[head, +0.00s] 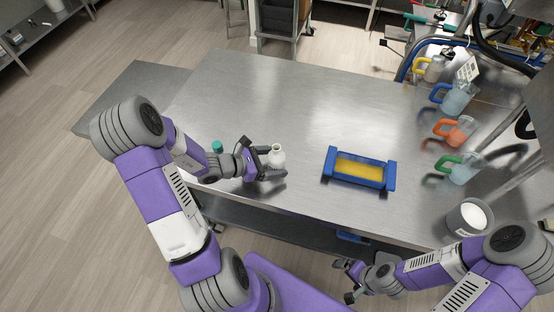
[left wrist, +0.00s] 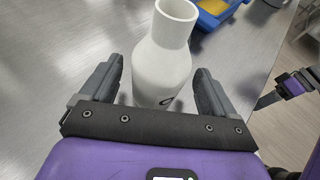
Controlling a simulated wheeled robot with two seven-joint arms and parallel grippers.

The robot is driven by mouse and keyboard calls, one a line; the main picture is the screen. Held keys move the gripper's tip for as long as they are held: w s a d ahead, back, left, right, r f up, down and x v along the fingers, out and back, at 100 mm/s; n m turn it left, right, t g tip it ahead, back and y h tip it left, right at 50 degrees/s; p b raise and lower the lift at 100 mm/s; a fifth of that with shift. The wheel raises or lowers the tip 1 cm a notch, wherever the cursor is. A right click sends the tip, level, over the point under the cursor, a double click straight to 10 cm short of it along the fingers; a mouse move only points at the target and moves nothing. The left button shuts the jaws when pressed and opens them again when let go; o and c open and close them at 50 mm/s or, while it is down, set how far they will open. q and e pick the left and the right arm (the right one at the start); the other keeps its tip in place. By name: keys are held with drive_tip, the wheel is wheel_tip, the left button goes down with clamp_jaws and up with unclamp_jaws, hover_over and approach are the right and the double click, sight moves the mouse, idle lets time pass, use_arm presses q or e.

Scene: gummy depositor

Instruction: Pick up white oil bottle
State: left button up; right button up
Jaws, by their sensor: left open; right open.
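The white oil bottle (head: 277,157) stands upright on the steel table near its front edge. In the left wrist view the bottle (left wrist: 162,60) is between the two fingers, with a visible gap on each side. My left gripper (head: 270,164) is open around the bottle at table height. It also shows in the left wrist view (left wrist: 163,88). My right gripper (head: 350,279) is open and empty in front of the table's front edge, away from the bottle. The lower part of the bottle is partly hidden by the gripper in the head view.
A blue tray (head: 360,185) with a yellow inside sits right of the bottle. Several jugs with coloured handles, such as the orange-handled jug (head: 457,130), line the right side. A grey pot (head: 468,217) with white contents stands at the right corner. The table's middle and back are clear.

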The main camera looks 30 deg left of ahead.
sight(282, 151)
use_arm(q)
drive_tip(key=x, duration=0.3)
drive_tip(key=shift+w, duration=0.15)
drive_tip(key=shift+c, duration=0.4)
drive_tip(key=c, duration=1.1)
wheel_tip(282, 151, up, 10)
drive_tip(key=shift+r+p, duration=0.1)
drive_tip(key=shift+p, duration=1.1)
